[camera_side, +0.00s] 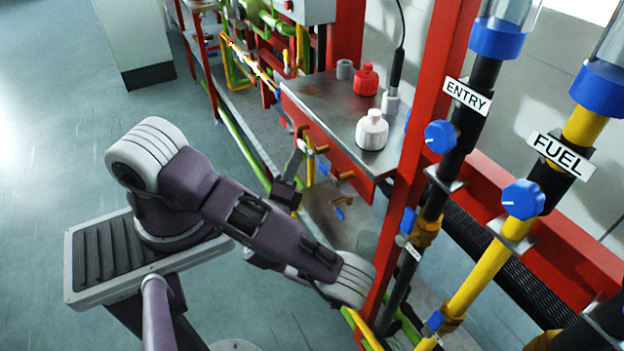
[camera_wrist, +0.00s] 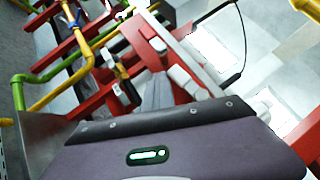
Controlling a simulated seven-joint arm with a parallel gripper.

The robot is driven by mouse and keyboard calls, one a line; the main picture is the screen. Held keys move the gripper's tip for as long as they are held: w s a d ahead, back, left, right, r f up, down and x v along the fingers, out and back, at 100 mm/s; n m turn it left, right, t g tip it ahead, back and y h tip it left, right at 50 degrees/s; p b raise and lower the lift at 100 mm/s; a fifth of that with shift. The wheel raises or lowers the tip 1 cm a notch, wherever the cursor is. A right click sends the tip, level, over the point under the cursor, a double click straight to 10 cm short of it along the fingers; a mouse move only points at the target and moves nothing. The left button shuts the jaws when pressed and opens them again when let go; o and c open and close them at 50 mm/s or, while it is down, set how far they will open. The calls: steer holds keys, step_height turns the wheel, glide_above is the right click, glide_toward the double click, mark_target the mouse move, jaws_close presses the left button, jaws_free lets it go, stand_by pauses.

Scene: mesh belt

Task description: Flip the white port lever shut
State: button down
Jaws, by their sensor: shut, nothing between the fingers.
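I cannot pick out a white port lever for certain in either view. Small brass valves with blue handles (camera_side: 325,168) sit below the front edge of the metal shelf in the side view. Similar small valve parts (camera_wrist: 118,90) show left of my fingers in the wrist view. My gripper (camera_side: 300,147) is small and dark in the side view, just in front of the shelf's red front panel, close to a yellow valve. Its grey fingers (camera_wrist: 156,93) are shut and empty in the wrist view. Whether they touch a valve cannot be told.
The metal shelf (camera_side: 322,98) carries a white bottle (camera_side: 372,130), a red bottle (camera_side: 366,80) and a grey cup (camera_side: 345,69). A red post (camera_side: 428,110) and the ENTRY and FUEL pipes stand right of my arm. Open floor (camera_side: 60,150) lies left.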

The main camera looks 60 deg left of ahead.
steer(key=shift+d, duration=0.1)
stand_by(0.3)
steer(key=v, duration=0.7)
